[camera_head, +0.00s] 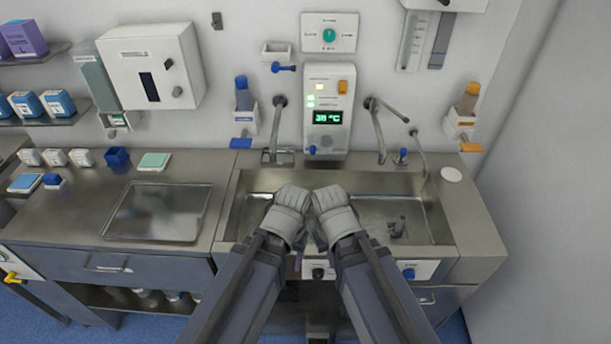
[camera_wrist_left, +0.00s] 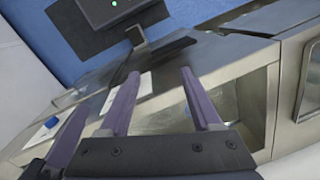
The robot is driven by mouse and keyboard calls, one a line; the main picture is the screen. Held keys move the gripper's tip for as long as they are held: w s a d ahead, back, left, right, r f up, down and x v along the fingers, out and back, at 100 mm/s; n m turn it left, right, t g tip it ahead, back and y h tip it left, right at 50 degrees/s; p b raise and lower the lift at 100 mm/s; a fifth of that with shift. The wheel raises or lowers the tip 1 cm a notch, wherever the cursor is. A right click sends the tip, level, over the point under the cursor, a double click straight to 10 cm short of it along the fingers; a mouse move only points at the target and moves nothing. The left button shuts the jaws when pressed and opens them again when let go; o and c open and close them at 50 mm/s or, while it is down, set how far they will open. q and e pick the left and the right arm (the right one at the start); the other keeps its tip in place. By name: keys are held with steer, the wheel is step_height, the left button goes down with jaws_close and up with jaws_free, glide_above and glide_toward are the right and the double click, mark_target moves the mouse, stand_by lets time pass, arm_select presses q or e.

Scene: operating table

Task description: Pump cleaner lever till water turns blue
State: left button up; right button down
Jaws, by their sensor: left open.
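A wall dispenser with a dark blue bottle (camera_head: 243,94) and a blue lever (camera_head: 240,143) hangs behind the sink's left side. A second dispenser with an amber bottle (camera_head: 467,98) and an orange lever (camera_head: 471,147) hangs at the right. The metal sink (camera_head: 415,178) looks grey inside, with no blue water visible. My left gripper (camera_head: 291,202) and right gripper (camera_head: 330,203) are side by side over the sink's front, apart from both levers. In the left wrist view the left gripper (camera_wrist_left: 152,92) is open and empty.
A control panel (camera_head: 328,112) reading 38 °C and metal spouts (camera_head: 378,130) are on the wall behind the sink. Small boxes and containers stand on the left counter (camera_head: 215,175). A round white disc (camera_head: 451,174) lies right of the sink.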

arm_select(q)
steer(key=shift+c, duration=0.2)
stand_by(0.3)
steer(key=c, duration=0.5)
steer(key=shift+w, duration=0.4)
steer(key=shift+c, duration=0.5)
steer(key=w+t, duration=0.1)
steer(key=w, duration=0.1)
steer(key=w+t+h, duration=0.1)
steer(key=w, duration=0.1)
steer(key=w+r+t+h, duration=0.1)
steer(key=w, duration=0.2)
jaws_close()
steer(key=w+a+r+t+h, duration=0.1)
steer(key=w+a+r+t, duration=0.15)
steer(key=w, duration=0.25)
steer(key=w+a+r+t+h, duration=0.1)
steer(key=w+a+r+t, duration=0.15)
steer(key=w, duration=0.25)
steer(key=w+a+r+n+t+y, duration=0.2)
steer(key=w+a+r+t, duration=0.4)
steer(key=a+r, duration=0.5)
steer(key=shift+a+n+t+y+p, duration=0.3)
steer(key=shift+a+n+t+y, duration=0.1)
steer(key=shift+n+t, duration=0.4)
steer(key=shift+w, duration=0.1)
